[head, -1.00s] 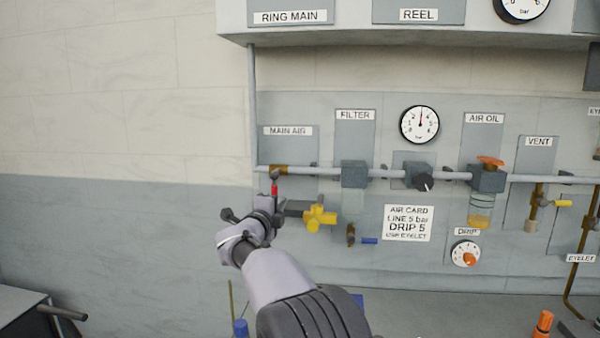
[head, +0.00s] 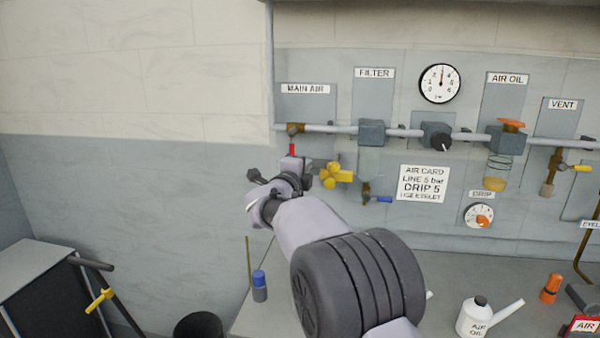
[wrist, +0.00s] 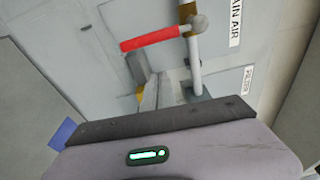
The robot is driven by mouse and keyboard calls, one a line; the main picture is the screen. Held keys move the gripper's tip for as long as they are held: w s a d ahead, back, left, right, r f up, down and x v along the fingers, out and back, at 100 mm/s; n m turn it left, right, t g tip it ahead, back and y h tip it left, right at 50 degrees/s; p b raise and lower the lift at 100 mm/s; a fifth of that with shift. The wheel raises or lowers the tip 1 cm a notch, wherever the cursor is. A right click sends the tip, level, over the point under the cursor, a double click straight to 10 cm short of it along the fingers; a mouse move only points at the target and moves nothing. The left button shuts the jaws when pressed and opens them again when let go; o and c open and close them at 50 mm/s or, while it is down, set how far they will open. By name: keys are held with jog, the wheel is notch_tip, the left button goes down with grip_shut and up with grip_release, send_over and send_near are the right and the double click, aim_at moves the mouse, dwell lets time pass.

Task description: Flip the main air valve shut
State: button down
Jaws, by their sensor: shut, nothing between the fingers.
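The main air valve (head: 295,128) is a brass body on the pipe at the left of the panel, under the MAIN AIR label. Its red lever (head: 292,149) hangs down, across the pipe line; its lower end is partly covered by my gripper. In the wrist view the red lever (wrist: 152,39) shows whole, sticking out sideways from the pipe. My gripper (wrist: 156,88) is shut and empty. Its fingers are beside the lever, on the filter side, and look apart from it. In the head view my gripper (head: 295,166) is just below the lever, its fingertips hard to make out.
A blue-handled drain cock (head: 380,199) is under the filter (head: 371,132). A pressure gauge (head: 440,83) hangs above. The bench below holds a blue-capped bottle (head: 259,286) and an oil can (head: 480,318).

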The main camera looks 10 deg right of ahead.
jog(key=v, duration=0.5)
jog(key=shift+s, duration=0.25)
